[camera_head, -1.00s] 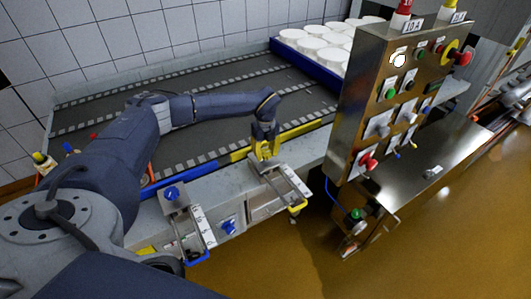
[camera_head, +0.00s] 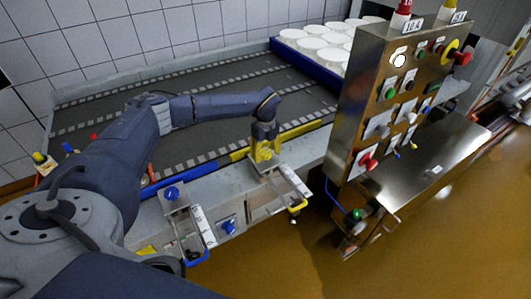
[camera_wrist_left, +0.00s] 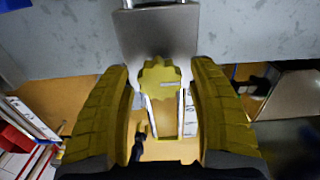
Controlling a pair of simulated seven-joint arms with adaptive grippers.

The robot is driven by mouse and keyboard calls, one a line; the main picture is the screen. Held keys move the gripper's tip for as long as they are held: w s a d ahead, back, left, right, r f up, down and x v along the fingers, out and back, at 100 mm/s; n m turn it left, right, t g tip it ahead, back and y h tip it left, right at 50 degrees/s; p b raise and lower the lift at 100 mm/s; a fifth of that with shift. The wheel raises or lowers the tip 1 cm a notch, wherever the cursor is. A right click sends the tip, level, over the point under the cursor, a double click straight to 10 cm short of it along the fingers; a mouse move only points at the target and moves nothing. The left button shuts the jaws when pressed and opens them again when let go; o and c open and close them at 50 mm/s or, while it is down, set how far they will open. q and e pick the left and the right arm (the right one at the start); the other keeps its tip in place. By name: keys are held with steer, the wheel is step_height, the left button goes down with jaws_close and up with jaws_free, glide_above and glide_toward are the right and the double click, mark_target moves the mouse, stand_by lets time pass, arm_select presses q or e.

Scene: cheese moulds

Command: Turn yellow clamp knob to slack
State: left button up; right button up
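The yellow clamp knob (camera_wrist_left: 160,80) is a scalloped disc with a small pale label, on a grey metal plate (camera_wrist_left: 155,35). It shows in the left wrist view between the yellow fingers of my left gripper (camera_wrist_left: 160,72). One finger stands on each side of the knob, with a narrow gap at both sides. In the head view my left gripper (camera_head: 264,154) points down over the yellow clamp and mostly hides the knob. The clamp's frame (camera_head: 287,183) with its yellow handle (camera_head: 298,205) extends toward the front. My right gripper is not in view.
A blue clamp knob (camera_head: 172,193) and another blue knob (camera_head: 228,227) lie left along the conveyor edge. A steel control panel (camera_head: 400,100) stands close on the right. A blue crate (camera_head: 315,68) of white moulds sits behind on the dark conveyor (camera_head: 215,95).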

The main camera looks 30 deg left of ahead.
mark_target(266, 152)
arm_select(q)
steer(key=shift+o, duration=0.5)
steer(key=shift+r, duration=0.1)
step_height(266, 152, up, 12)
stand_by(0.4)
steer(key=shift+d, duration=0.1)
